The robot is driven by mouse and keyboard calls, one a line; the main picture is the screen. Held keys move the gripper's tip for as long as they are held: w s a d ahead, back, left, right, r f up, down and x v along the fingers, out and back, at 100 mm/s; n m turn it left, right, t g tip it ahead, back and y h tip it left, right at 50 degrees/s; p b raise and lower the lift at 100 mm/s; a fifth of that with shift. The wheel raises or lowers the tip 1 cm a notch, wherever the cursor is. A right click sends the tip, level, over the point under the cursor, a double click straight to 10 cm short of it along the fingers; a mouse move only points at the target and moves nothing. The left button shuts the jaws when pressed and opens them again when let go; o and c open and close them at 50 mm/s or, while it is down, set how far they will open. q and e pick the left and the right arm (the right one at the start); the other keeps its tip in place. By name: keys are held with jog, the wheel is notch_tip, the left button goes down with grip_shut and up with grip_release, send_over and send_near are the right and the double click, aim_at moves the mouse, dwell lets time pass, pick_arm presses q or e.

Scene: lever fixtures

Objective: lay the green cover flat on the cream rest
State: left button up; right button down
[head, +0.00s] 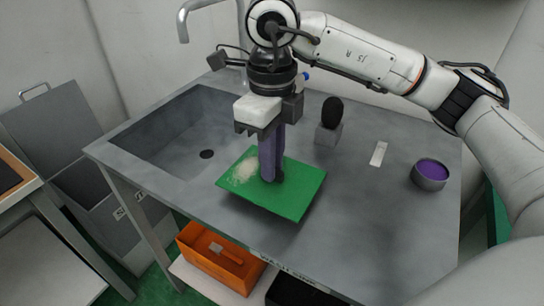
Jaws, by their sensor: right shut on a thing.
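The green cover (300,188) is a flat rectangular panel over the grey counter, at the right edge of the sink. A pale speckled patch marks its left part. My right gripper (271,178) points straight down at the middle of the cover and is shut on it; the fingers hide the gripped part. The cover's near edge looks slightly above the counter, but I cannot tell what touches beneath it. A small cream strip (378,153) lies on the counter to the right; I cannot tell whether it is the cream rest. My left gripper is out of view.
The sink basin (190,140) opens left of the cover. A dark oval thing on a grey block (328,134) stands behind it. A bowl with purple contents (430,174) is at the right. An orange bin (218,258) sits below. The counter's front right is clear.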

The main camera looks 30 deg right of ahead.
jog(key=c, duration=1.7)
grip_release()
notch_tip(320, 180, up, 10)
jog(key=shift+r+p, duration=0.15)
jog(key=shift+p, duration=0.7)
